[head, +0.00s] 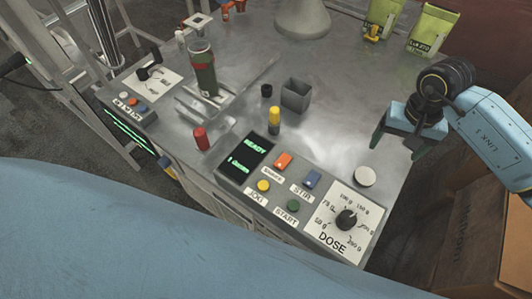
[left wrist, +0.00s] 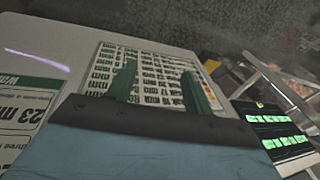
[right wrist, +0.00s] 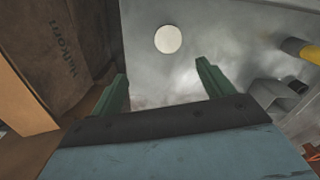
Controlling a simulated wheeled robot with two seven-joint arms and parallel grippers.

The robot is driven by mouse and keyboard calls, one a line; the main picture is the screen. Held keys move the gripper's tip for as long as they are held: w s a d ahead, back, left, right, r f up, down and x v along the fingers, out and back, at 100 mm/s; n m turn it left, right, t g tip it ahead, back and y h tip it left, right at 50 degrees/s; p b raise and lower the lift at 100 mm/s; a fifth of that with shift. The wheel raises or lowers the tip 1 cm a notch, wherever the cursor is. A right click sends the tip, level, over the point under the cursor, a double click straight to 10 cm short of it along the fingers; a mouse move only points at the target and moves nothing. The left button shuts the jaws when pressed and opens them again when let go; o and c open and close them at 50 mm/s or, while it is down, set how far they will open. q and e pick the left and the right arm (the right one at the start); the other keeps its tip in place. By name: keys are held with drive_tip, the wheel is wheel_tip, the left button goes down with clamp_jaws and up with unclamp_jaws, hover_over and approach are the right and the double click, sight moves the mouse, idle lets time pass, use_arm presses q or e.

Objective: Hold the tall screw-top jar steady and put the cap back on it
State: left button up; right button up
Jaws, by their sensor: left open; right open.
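A tall dark green jar (head: 205,78) with a red band stands upright at the left of the metal worktop, on a raised metal plate. Its rim looks pale, and I see no lid on it. A round white disc (head: 364,177), which looks like the cap, lies flat at the right of the worktop. It also shows beyond the fingertips in the right wrist view (right wrist: 168,39). My right gripper (head: 408,138) is open and empty, above and behind the disc. My left gripper (left wrist: 160,85) is open and empty in the left wrist view, facing a printed sheet; it is outside the head view.
The control panel with a dose dial (head: 346,220), buttons and a READY display (head: 246,158) lies at the front. A red cylinder (head: 201,138), a yellow-topped cylinder (head: 274,120) and a grey square cup (head: 296,95) stand mid-table. Green pouches (head: 432,30) stand at the back right.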

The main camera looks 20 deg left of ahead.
use_arm(q)
drive_tip(key=shift+w+d+f+t+h, duration=0.1)
drive_tip(key=shift+w+d+t+h, duration=0.1)
drive_tip(key=shift+w+d, duration=0.25)
drive_tip(key=shift+w+d+f+t+h, duration=0.1)
drive_tip(key=shift+w+d+h, duration=0.15)
drive_tip(key=shift+d, duration=0.4)
use_arm(e)
drive_tip(key=shift+a+f+n, duration=0.6)
drive_tip(key=shift+a+n, duration=0.1)
drive_tip(key=shift+n, duration=0.4)
drive_tip(key=b, duration=0.2)
hover_over(367, 176)
wheel_tip(367, 176, down, 8)
drive_tip(key=shift+r, duration=0.25)
use_arm(q)
drive_tip(key=d+r, duration=0.1)
drive_tip(key=w+r, duration=0.1)
drive_tip(key=d+r, duration=0.1)
drive_tip(key=r, duration=0.1)
drive_tip(key=shift+w+d, duration=0.3)
drive_tip(key=shift+w, duration=0.05)
use_arm(e)
drive_tip(key=shift+f, duration=0.35)
